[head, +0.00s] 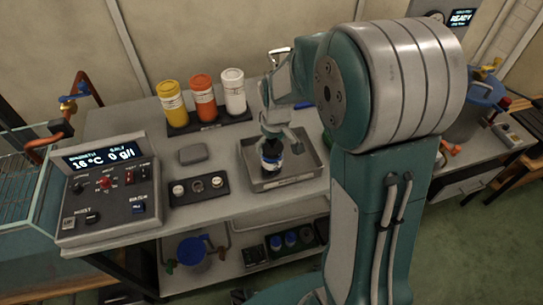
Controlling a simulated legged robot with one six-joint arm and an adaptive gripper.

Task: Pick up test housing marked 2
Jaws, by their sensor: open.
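A small dark cylinder with a white and blue band (271,163) stands upright in the grey metal tray (312,167) on the bench. It may be a test housing, but I cannot read a number on it. My gripper (280,141) is open and pointing down at this cylinder, with its fingers at the cylinder's top. I cannot tell whether they touch it. The gripper partly covers the cylinder's upper end.
Yellow (172,102), orange (203,97) and white (232,91) bottles stand in a rack at the back. A dark holder with small round parts (199,188) and a grey block (193,154) lie left of the tray. A control box (108,188) is at the bench's left end.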

